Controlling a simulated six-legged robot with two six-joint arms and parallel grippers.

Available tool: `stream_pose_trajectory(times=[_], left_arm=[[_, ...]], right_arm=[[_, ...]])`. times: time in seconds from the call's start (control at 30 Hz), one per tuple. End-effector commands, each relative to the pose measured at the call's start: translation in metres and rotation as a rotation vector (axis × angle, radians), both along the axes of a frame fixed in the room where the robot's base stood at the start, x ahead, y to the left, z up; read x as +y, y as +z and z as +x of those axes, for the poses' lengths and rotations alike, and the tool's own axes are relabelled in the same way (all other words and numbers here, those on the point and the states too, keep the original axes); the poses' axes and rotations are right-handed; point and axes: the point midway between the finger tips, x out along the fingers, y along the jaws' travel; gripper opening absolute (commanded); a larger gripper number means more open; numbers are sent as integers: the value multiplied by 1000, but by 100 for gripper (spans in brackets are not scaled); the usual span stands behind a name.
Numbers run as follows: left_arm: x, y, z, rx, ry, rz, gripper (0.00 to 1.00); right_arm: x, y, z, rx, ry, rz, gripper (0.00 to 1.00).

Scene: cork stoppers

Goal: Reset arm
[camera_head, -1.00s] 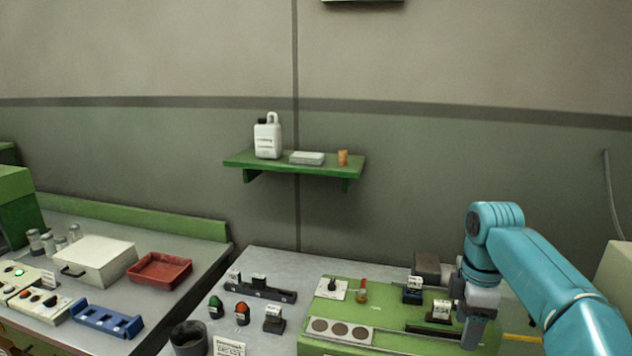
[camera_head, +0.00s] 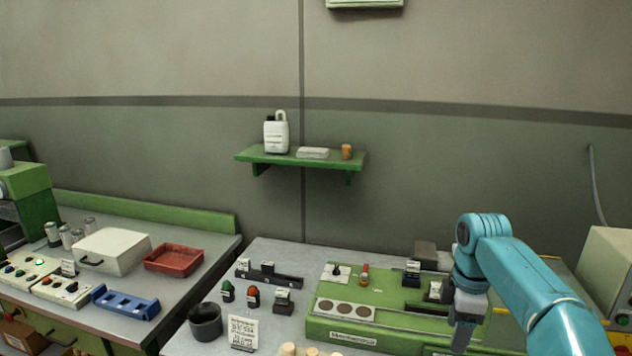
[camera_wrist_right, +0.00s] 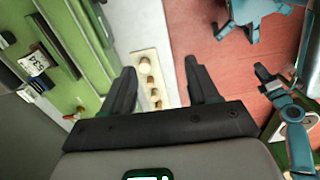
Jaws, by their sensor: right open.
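My right gripper (camera_head: 462,335) hangs pointing down at the right end of the green machine (camera_head: 420,338), at the lower right of the head view. In the right wrist view its two fingers (camera_wrist_right: 162,88) are apart with nothing between them. Beyond them, lower down, is a pale strip holding several cork stoppers (camera_wrist_right: 146,79). The tops of some corks (camera_head: 289,349) also show at the bottom edge of the head view. My left gripper is not in the head view.
A black cup (camera_head: 206,320) and a printed card (camera_head: 242,332) stand left of the green machine. A blue rack (camera_head: 127,301), red tray (camera_head: 174,259) and white box (camera_head: 112,250) are on the left bench. A green shelf (camera_head: 300,160) is on the wall.

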Motion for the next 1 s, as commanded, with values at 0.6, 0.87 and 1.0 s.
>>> stream_pose_trajectory(times=[0.6, 0.87, 1.0], left_arm=[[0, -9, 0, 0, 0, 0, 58], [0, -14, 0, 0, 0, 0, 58], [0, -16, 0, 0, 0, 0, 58]], right_arm=[[87, -252, -44, 57, -481, 202, 60], [140, -364, -192, 178, -1050, 310, 60], [149, -377, -258, 218, -1296, 311, 60]])
